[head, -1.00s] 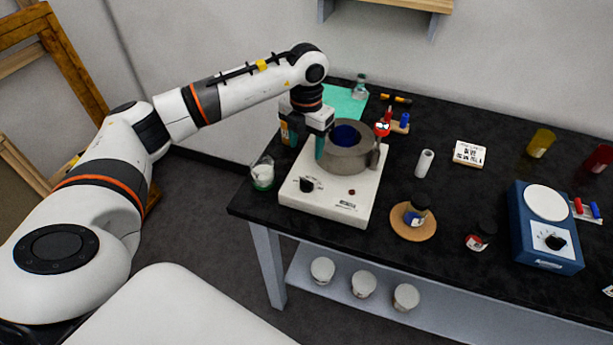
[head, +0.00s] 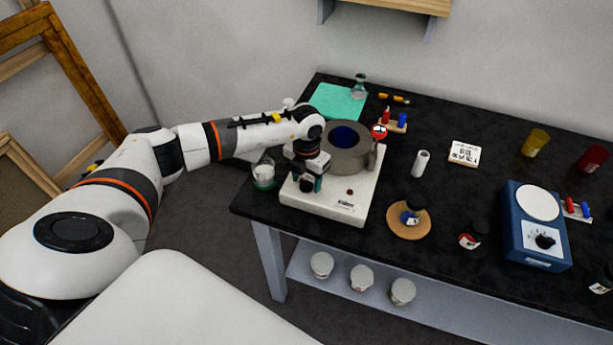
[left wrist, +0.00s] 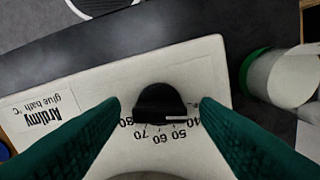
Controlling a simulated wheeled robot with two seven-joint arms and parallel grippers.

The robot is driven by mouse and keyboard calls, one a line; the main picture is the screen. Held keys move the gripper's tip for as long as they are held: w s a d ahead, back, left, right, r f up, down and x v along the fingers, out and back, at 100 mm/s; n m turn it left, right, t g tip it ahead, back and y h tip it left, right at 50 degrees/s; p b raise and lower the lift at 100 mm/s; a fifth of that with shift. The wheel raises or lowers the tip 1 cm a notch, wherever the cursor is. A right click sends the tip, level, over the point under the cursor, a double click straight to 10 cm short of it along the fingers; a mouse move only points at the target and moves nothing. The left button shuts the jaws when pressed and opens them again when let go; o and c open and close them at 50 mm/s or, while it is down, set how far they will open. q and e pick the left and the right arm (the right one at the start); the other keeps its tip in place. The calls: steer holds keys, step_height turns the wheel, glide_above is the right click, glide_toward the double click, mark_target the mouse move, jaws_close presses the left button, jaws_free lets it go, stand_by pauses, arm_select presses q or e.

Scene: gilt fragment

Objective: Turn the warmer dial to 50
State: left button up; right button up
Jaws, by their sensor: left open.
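The warmer (head: 335,207) is a white box with a grey ring-shaped pot (head: 348,160), blue inside, standing at the table's left end. In the left wrist view its label reads "glue bath °C" (left wrist: 45,112). Its black dial (left wrist: 158,95) has a white mark and a printed scale, upside down here, with 50, 60 and 70 readable. The mark lies on the side toward 40 and 50; its exact reading is unclear. My left gripper (head: 313,184) points down at the dial; its open green fingers (left wrist: 158,104) stand either side, with gaps visible. My right gripper is out of view.
A white jar with green (head: 264,177) stands close left of the warmer. A red round-headed thing (head: 379,132) is by the pot's right side. A blue device with its own dial (head: 536,235) stands at the right. A cork mat (head: 397,229) holds a small jar.

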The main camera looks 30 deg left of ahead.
arm_select(q)
steer(key=shift+c, duration=0.2)
steer(key=c, duration=0.9)
steer(key=shift+c, duration=0.2)
